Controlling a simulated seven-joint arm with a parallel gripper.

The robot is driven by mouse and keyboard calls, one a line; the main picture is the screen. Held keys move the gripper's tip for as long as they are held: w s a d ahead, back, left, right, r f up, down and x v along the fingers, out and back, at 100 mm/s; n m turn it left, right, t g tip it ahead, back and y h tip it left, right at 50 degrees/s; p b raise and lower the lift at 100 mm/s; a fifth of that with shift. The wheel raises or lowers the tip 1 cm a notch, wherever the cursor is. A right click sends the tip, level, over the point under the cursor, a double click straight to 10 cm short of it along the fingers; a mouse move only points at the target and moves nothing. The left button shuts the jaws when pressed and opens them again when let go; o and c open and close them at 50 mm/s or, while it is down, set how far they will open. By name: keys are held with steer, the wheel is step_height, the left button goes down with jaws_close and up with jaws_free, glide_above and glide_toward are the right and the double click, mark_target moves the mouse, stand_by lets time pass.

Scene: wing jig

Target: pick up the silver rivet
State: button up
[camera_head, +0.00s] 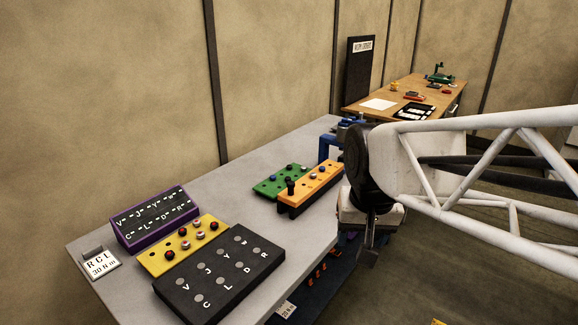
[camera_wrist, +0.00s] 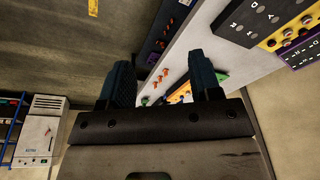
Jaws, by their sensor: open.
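Small rivets stand in holes of a yellow block (camera_head: 155,262) on the grey table, some red and some silvery. A silvery rivet (camera_head: 186,245) is near the block's middle. An orange block (camera_head: 298,195) holds a black rivet (camera_head: 291,187) and a pale silvery one (camera_head: 313,176). I cannot tell which is the task's silver rivet. My gripper (camera_head: 369,250) hangs beyond the table's right edge, right of the orange block and apart from it. In the wrist view, its two dark fingers (camera_wrist: 162,78) are spread with nothing held between them.
A black lettered panel (camera_head: 219,273) and a purple-edged panel (camera_head: 155,218) flank the yellow block. A green block (camera_head: 268,187) with rivets lies beside the orange one. A blue fixture (camera_head: 326,146) stands behind. Bare grey tabletop (camera_head: 228,193) lies between the groups.

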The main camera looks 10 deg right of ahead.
steer(key=w+r+m, duration=0.3)
steer(key=w+m, duration=0.1)
steer(key=w, duration=1.1)
steer(key=m+g, duration=0.2)
steer(key=m, duration=0.8)
glide_above(313, 173)
steer(key=f, duration=1.5)
steer(key=shift+s+a+f, duration=0.1)
steer(key=shift+s+f, duration=0.05)
steer(key=shift+s, duration=0.25)
steer(key=shift+w+f+m, duration=0.25)
steer(key=shift+w+m, duration=0.05)
steer(key=shift+f, duration=1.3)
